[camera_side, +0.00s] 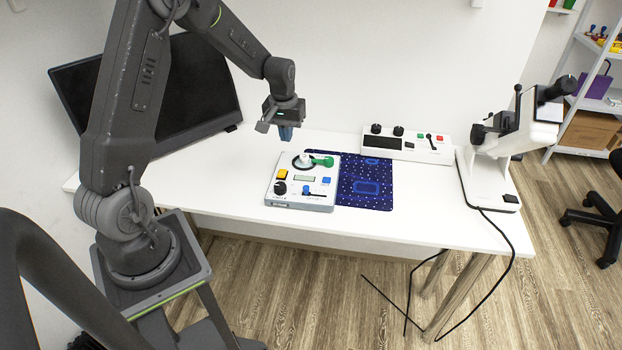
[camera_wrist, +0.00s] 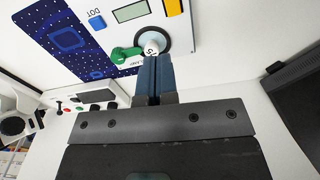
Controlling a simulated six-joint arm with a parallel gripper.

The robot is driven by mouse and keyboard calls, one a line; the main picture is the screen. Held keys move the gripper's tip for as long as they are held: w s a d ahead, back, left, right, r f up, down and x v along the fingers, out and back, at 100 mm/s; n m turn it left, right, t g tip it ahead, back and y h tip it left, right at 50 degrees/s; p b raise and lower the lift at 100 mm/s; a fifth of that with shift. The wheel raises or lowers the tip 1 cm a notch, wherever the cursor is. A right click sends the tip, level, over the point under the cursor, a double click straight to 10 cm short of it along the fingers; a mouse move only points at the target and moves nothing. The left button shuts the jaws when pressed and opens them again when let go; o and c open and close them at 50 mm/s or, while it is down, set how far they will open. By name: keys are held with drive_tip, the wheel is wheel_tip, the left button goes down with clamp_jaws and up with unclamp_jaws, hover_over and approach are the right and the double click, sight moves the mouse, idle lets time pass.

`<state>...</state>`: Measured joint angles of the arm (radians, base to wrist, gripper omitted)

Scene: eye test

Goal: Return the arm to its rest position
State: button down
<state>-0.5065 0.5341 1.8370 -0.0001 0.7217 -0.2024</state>
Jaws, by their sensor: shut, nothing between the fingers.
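My gripper (camera_side: 285,132) hangs from my arm above the white table, with its blue fingers pointing down. It is above and a little left of the back edge of a white control box (camera_side: 318,202). In the wrist view my gripper (camera_wrist: 155,60) shows its two blue fingers together, with nothing seen between them. The box has a green-handled part (camera_side: 322,161), a round dial, a small screen, and yellow and blue buttons. In the wrist view the box (camera_wrist: 108,22) lies beyond the fingertips, which overlap the round dial in the picture.
The box stands by a dark blue patterned mat (camera_side: 366,203) on the table (camera_side: 225,190). A white panel with knobs (camera_side: 407,146) is behind. A white instrument (camera_side: 490,178) stands at right, its cable hanging off the front. A black monitor (camera_side: 200,95) leans at left.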

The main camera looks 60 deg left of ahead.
drive_tip(key=s+d+r+m+t, duration=0.1)
drive_tip(key=s+d+r+m, duration=0.1)
drive_tip(key=s+d+r, duration=0.4)
drive_tip(key=s+d+r+m+t, duration=0.1)
drive_tip(key=d+r+m+t, duration=0.1)
drive_tip(key=d+r, duration=0.65)
drive_tip(key=s+d+r+m+t, duration=0.1)
drive_tip(key=s+d+r+m, duration=0.1)
drive_tip(key=s, duration=0.4)
drive_tip(key=s+d+r+m+t, duration=0.1)
drive_tip(key=s+d+r+m, duration=0.1)
drive_tip(key=s+d, duration=0.3)
drive_tip(key=shift+s+d+r, duration=0.2)
drive_tip(key=shift+s+r, duration=0.2)
drive_tip(key=shift+s, duration=0.8)
drive_tip(key=c, duration=1.8)
unclamp_jaws()
